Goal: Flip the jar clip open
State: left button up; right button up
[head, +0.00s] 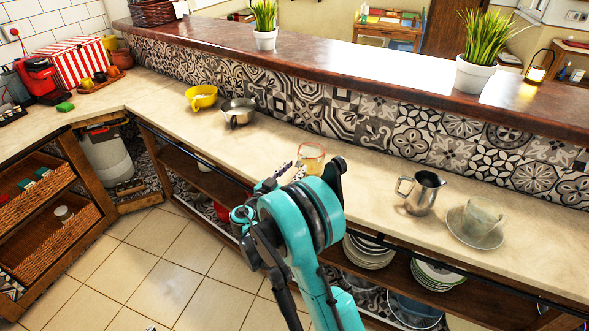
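A small clear glass jar (311,158) with an orange-red band at its top stands on the pale counter in the head view, near the middle. Its lower part is partly hidden by my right arm, and its clip is too small to make out. My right gripper (290,173) is just left of the jar and in front of it, at the counter's front edge. Its metal fingers show only partly behind the teal arm, so I cannot tell whether they are open or touching the jar. My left gripper is out of view.
A metal pitcher (420,192) and a glass cup (483,217) on a saucer stand to the right. A yellow bowl (201,97) and a metal pot (238,112) are to the left. A tiled wall (345,115) rises behind. Plates (368,251) are on the shelf below.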

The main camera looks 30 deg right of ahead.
jog(key=shift+x, duration=1)
grip_shut()
jog(key=shift+f+b, duration=0.1)
jog(key=shift+b, duration=0.2)
jog(key=shift+s+a+f+t+h+b, duration=0.15)
jog(key=shift+f+t+h+b, duration=0.3)
jog(key=shift+h, duration=0.6)
jog(key=shift+a+f+t+h+b, duration=0.1)
jog(key=shift+f+t+h+b, duration=0.15)
jog(key=shift+t+h+b, duration=0.55)
jog(key=shift+s+a+f+t+h+b, duration=0.15)
jog(key=shift+f+t+h, duration=0.25)
jog(key=shift+h, duration=0.85)
jog(key=shift+w, duration=0.1)
